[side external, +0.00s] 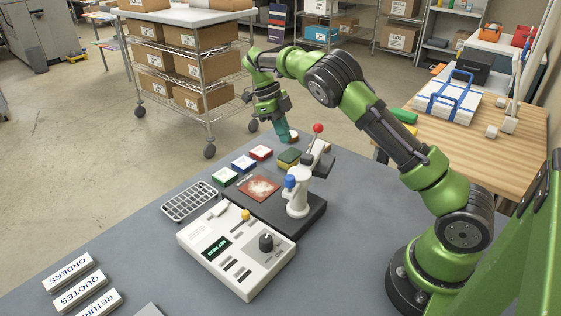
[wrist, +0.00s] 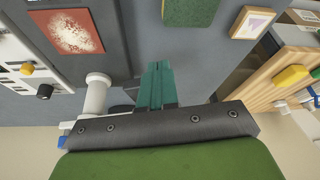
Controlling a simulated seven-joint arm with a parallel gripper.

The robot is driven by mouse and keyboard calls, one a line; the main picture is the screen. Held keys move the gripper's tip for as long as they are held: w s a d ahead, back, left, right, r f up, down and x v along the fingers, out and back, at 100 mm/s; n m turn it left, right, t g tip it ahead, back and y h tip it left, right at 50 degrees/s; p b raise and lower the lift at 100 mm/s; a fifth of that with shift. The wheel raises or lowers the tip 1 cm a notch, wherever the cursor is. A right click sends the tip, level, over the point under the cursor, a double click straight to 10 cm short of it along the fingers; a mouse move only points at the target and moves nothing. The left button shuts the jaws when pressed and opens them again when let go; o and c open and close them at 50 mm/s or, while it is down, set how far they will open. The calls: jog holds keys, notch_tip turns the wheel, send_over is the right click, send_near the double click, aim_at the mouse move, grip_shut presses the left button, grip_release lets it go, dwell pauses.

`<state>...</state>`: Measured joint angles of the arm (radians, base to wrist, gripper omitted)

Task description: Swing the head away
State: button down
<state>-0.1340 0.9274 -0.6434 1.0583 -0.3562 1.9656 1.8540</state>
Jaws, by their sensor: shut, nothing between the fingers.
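The head (side external: 311,166) is a white arm on a white post (side external: 297,203), with a red-ball lever (side external: 317,129) on top and a blue knob (side external: 290,181) at its side. The post stands on a dark base plate (side external: 304,222). My gripper (side external: 285,138) has teal fingers pointing down, behind the head as seen from the side camera. In the wrist view the fingers (wrist: 157,78) are together and empty, and the white post (wrist: 97,92) is just to their left, apart from them. Most of the head is hidden there by my gripper body.
A red speckled plate (side external: 259,188) lies beside the post. A green sponge (side external: 289,158) is near my fingers. A white control box (side external: 236,248) and a wire rack (side external: 189,201) stand in front and left. Small coloured boxes (side external: 244,163) line the back.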

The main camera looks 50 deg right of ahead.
jog(key=d+v, duration=0.1)
jog(key=v, duration=0.7)
jog(key=s+d+n+t, duration=0.2)
jog(key=s+n, duration=0.4)
jog(key=n, duration=0.8)
jog(key=s+a+r+n+t, duration=0.1)
jog(key=s+a+n, duration=0.2)
jog(key=s+a+r+n+t+y, duration=0.1)
jog(key=s+a+n+t, duration=0.1)
jog(key=s+a+n, duration=0.1)
jog(key=s+a+r+n+t+y, duration=0.1)
jog(key=s+a+r+n+t, duration=0.1)
jog(key=s+a+n, duration=0.1)
jog(key=shift+a+r+n, duration=0.15)
jog(key=shift+a+n, duration=0.35)
jog(key=shift+n, duration=0.2)
jog(key=s+a+r+n+t, duration=0.1)
jog(key=s+a+n+t, duration=0.1)
jog(key=s, duration=0.3)
jog(key=s+a+n+t+y, duration=0.1)
jog(key=s+a+n+t, duration=0.1)
jog(key=s+a, duration=0.3)
jog(key=shift+s+r+n, duration=0.4)
jog(key=shift+s+n, duration=0.1)
jog(key=shift+s, duration=0.2)
